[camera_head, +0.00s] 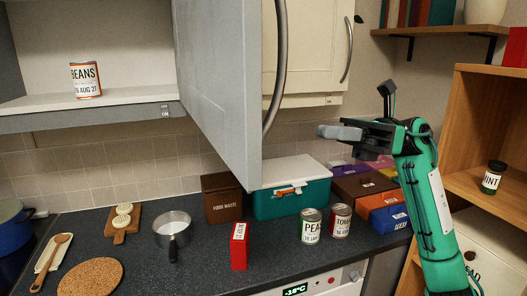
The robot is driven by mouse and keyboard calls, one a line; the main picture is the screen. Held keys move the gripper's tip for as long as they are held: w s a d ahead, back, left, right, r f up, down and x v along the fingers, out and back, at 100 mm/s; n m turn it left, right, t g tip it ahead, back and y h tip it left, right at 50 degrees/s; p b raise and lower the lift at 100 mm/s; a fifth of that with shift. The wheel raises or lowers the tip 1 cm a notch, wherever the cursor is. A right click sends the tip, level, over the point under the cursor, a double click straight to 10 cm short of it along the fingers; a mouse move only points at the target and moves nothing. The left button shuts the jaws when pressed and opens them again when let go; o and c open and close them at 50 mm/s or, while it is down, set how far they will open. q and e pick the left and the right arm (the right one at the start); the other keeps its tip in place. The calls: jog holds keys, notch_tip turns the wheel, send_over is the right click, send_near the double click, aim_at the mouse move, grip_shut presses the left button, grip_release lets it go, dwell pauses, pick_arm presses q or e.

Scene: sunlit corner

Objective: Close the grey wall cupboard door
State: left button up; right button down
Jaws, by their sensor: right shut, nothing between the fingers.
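The grey wall cupboard door (222,75) stands open in the head view, swung out toward me with its free edge near the picture's middle. Its curved metal handle (281,65) is on the right side of that edge. The cupboard's inside (122,50) shows to the left, with a beans can (86,80) on its shelf (120,97). My right gripper (322,131) is shut and empty, to the right of the door and its handle, pointing left. It appears apart from the door. My left gripper is not in view.
A cream cupboard (315,45) hangs behind the door. On the counter below are a teal cool box (290,205), a pea can (311,226), a tomato can (340,220), a red box (239,247) and a saucepan (172,230). A wooden shelf unit (470,110) stands at the right.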

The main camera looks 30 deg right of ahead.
jog(key=a+n+h+p, duration=0.1)
jog(key=a+h+p, duration=0.1)
jog(key=a+p, duration=0.6)
jog(key=a, duration=0.5)
jog(key=shift+a, duration=0.15)
jog(key=shift+w, duration=0.1)
